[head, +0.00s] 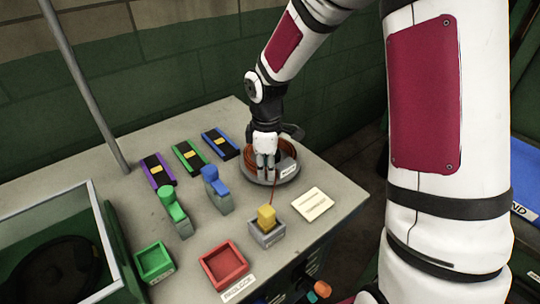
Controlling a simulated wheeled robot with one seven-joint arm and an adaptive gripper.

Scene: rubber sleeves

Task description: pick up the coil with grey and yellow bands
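I cannot make out a coil with grey and yellow bands. A brown-orange coil of wire (287,150) sits in a round grey base (288,170) with a white label, at the right of the table. My gripper (265,170) points down in front of the coil and hides part of it and of the base. Its fingers look close together, but whether they touch or hold anything is not clear. A thin red wire runs from near the base down to a yellow block (266,216) in a grey holder (267,235).
The table (120,165) holds purple (157,170), green (187,157) and blue (220,144) banded flat pieces. Green (174,211) and blue (216,189) upright pieces stand nearby. Green (154,262) and red (224,265) trays, a white card (312,204) and a glass-topped box (60,245) stand nearer.

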